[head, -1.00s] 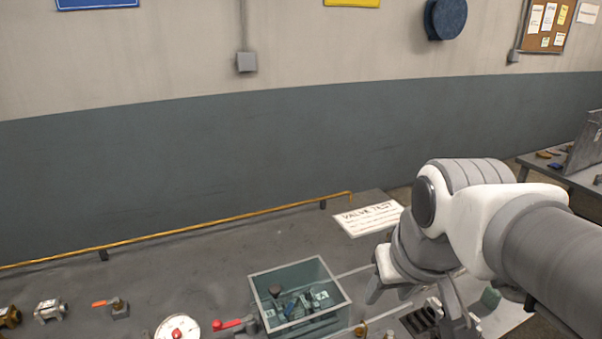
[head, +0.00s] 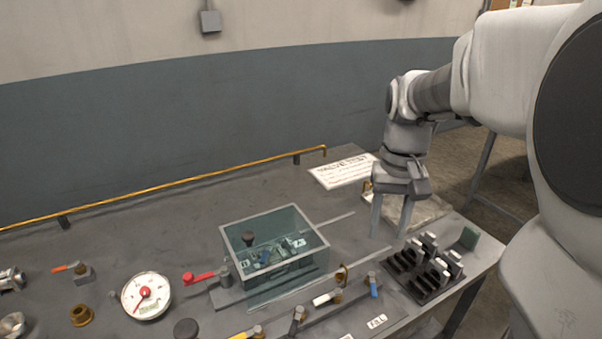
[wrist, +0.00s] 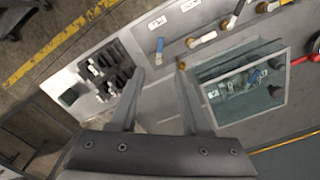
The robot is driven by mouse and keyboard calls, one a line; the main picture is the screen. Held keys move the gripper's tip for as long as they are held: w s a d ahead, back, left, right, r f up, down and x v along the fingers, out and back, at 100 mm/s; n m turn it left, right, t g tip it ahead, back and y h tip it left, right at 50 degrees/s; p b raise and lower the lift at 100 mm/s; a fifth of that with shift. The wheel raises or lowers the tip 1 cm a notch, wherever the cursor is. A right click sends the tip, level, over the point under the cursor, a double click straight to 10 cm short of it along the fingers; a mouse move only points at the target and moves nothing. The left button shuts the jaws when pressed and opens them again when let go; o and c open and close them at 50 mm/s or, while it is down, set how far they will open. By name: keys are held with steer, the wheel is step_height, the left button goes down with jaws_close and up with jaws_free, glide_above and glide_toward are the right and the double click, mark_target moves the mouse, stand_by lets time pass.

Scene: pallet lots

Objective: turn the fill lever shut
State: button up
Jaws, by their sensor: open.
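Several small valve levers stand along the bench's front right. In the head view they include a blue lever (head: 374,287), a white lever (head: 322,300), a yellow lever (head: 240,335) and a red lever (head: 200,277) left of the clear tank (head: 262,288). My gripper (head: 389,230) points down, open and empty, above the bench behind the blue lever, apart from all levers. In the wrist view, the blue lever (wrist: 159,46) shows beyond the open fingers (wrist: 161,75).
A black rack (head: 425,272) of white-topped parts stands right of the levers, near the bench edge. A round gauge (head: 146,295) lies left of the tank. A paper sign (head: 343,171) and a yellow pipe (head: 170,188) run behind. Bare bench lies behind the tank.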

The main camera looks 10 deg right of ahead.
mark_target(374, 289)
step_height(374, 289, down, 16)
steer(key=b, duration=0.3)
steer(key=shift+r, duration=0.15)
jaws_close()
